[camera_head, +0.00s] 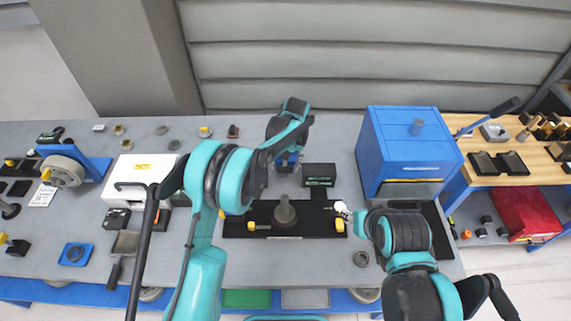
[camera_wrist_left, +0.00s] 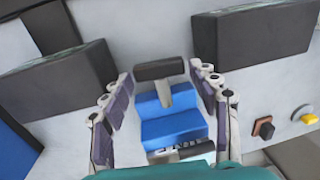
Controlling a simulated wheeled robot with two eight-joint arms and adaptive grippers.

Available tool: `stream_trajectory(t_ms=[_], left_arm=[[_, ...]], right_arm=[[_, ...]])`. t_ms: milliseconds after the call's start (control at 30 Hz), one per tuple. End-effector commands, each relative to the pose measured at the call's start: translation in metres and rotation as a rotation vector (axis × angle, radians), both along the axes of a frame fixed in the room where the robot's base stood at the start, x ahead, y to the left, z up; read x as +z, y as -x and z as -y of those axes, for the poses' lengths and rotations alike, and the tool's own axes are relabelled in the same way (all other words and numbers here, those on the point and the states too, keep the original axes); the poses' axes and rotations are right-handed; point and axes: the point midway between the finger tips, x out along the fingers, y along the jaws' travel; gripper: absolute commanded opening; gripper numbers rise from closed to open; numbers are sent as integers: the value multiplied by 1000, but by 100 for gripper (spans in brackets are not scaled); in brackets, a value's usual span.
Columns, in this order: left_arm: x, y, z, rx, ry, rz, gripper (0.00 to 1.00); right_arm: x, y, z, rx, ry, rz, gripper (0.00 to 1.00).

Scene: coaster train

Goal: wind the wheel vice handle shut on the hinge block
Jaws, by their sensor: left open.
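The blue wheel vice (camera_wrist_left: 168,120) stands in the middle of the left wrist view, with a black bar handle (camera_wrist_left: 158,70) across its upper end. My left gripper (camera_wrist_left: 164,84) is open, its two fingers to either side of the handle with gaps between. In the head view the vice (camera_head: 288,157) shows only in part, under my left wrist at the back of the bench. A dark piece with pale lettering (camera_wrist_left: 186,151) lies at the vice's near end; I cannot tell whether it is the hinge block.
A black box (camera_head: 319,174) stands just right of the vice. A black plate (camera_head: 262,219) with a round post (camera_head: 285,212) and yellow parts lies in front. A blue cabinet (camera_head: 410,151) stands to the right, a white box (camera_head: 140,174) to the left.

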Motion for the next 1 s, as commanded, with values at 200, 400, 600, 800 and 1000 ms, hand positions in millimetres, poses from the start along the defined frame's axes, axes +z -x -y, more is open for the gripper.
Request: stream_trajectory(t_ms=[200, 400, 600, 800, 1000], left_arm=[[19, 0, 2, -1, 0, 0, 60], [63, 0, 8, -1, 0, 0, 60], [100, 0, 13, -1, 0, 0, 60], [117, 0, 15, 0, 0, 0, 60], [119, 0, 15, 0, 0, 0, 60]], right_arm=[[0, 0, 0, 0, 0, 0, 40], [0, 0, 0, 0, 0, 0, 40], [0, 0, 0, 0, 0, 0, 40], [0, 0, 0, 0, 0, 0, 40], [0, 0, 0, 0, 0, 0, 40]])
